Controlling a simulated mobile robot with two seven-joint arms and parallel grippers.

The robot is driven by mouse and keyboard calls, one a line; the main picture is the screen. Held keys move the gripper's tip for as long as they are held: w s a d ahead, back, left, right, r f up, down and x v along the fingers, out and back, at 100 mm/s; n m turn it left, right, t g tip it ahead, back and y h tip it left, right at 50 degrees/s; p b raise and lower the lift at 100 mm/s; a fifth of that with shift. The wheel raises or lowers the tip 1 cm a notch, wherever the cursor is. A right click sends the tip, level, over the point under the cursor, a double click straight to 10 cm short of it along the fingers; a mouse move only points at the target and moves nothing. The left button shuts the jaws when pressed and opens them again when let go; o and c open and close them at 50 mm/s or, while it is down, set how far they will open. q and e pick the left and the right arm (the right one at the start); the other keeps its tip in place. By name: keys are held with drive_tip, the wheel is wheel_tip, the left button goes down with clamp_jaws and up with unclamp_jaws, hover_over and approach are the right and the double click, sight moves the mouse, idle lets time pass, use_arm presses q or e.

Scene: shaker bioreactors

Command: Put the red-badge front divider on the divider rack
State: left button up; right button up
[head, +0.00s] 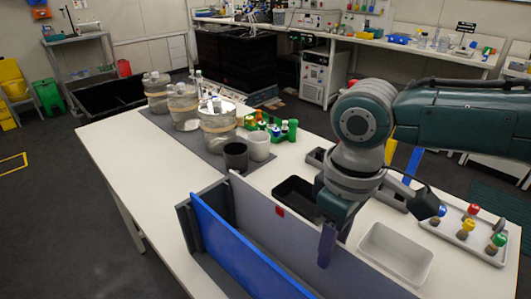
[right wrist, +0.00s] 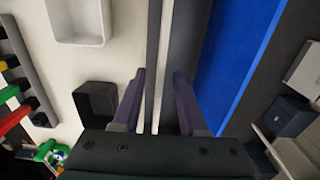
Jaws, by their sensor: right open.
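The red-badge front divider (head: 256,200) is a long grey panel standing upright on the white table, with a small red square near its far end. A blue panel (head: 238,252) stands parallel to it on the left, beside a dark grey end frame (head: 190,225). I cannot tell whether that frame is the divider rack. My right gripper (head: 327,245) points down at the grey panel's top edge. In the right wrist view its open fingers (right wrist: 158,98) lie on either side of a thin panel edge (right wrist: 154,45), with the blue panel (right wrist: 238,55) to the right. My left gripper is not in view.
A black tray (head: 293,188) and a white tray (head: 396,250) sit right of the panels. A pale tray (head: 447,229) holds several colour-capped vials. Glass jars (head: 217,130), two cups (head: 236,156) and a green rack (head: 279,135) stand farther back. The table's left side is clear.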

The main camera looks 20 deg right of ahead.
wheel_tip(320, 180, up, 10)
drive_tip(key=shift+p, duration=0.4)
idle(0.5)
drive_tip(key=s+a+f+n+t+y, duration=0.1)
drive_tip(key=s+a+f+t+y, duration=0.2)
drive_tip(key=s+a, duration=0.6)
drive_tip(key=s+d+m+h, duration=0.1)
drive_tip(key=s+d, duration=0.1)
drive_tip(key=s+d+m+h, duration=0.1)
drive_tip(key=s+d, duration=0.1)
drive_tip(key=s+d+r+m, duration=0.1)
drive_tip(key=s+d, duration=0.1)
drive_tip(key=s, duration=0.1)
drive_tip(key=shift+m+t+h+p, duration=0.3)
drive_tip(key=shift+m+h+p, duration=0.05)
drive_tip(key=shift+m+h, duration=0.05)
wheel_tip(320, 180, up, 33)
drive_tip(key=p, duration=3.3)
drive_tip(key=shift+w+a+f, duration=0.15)
